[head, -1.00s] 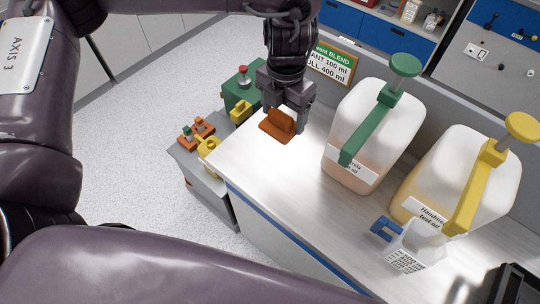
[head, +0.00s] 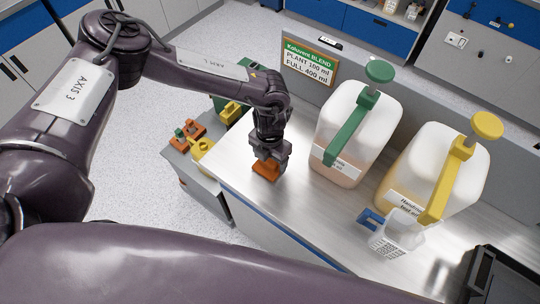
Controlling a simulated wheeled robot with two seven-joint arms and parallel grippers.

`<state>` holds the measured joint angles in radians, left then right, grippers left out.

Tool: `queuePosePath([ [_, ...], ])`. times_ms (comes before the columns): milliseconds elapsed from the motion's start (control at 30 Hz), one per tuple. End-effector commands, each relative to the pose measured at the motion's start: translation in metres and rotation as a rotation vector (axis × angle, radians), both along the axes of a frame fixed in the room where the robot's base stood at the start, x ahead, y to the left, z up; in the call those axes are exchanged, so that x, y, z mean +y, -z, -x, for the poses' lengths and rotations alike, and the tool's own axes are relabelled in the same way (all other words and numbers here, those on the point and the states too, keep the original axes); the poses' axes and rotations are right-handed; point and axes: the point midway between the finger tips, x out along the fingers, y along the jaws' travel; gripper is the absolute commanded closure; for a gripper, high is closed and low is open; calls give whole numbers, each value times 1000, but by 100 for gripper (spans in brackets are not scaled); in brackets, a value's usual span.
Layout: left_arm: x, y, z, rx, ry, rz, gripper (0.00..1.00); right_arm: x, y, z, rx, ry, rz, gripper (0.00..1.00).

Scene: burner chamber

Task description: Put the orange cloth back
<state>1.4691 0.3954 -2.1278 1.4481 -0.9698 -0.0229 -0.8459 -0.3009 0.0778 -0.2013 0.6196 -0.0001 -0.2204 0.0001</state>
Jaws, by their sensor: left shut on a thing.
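The orange cloth (head: 266,170) is at the left end of the metal worktop (head: 290,215), in front of the sign. My left gripper (head: 267,161) comes down over it from above and is shut on it, hiding its upper part. Only a small orange piece shows below the fingers. I cannot tell whether the cloth touches the worktop. My right gripper is not in view.
A jug with a green handle (head: 345,145) and one with a yellow handle (head: 420,185) stand right of the cloth. A beaker with a blue handle (head: 397,235) and a black tray (head: 485,275) are nearer. A sign (head: 307,62) stands behind. A grey cabinet (head: 205,185) is left.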

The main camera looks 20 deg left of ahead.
Motion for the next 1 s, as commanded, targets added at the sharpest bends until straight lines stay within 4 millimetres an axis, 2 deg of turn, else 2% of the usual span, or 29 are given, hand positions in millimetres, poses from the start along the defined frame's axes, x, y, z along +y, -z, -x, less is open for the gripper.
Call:
queuePosePath([
  [400,0,8,0,-1,0,0,49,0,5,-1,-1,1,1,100],
  [433,0,6,0,-1,1,0,24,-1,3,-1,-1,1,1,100],
  [567,0,5,0,-1,0,0,7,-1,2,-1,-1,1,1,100],
  [933,0,-1,-1,-2,0,2,6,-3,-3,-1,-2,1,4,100],
  [1000,0,-5,-2,-3,-1,3,6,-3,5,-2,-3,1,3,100],
])
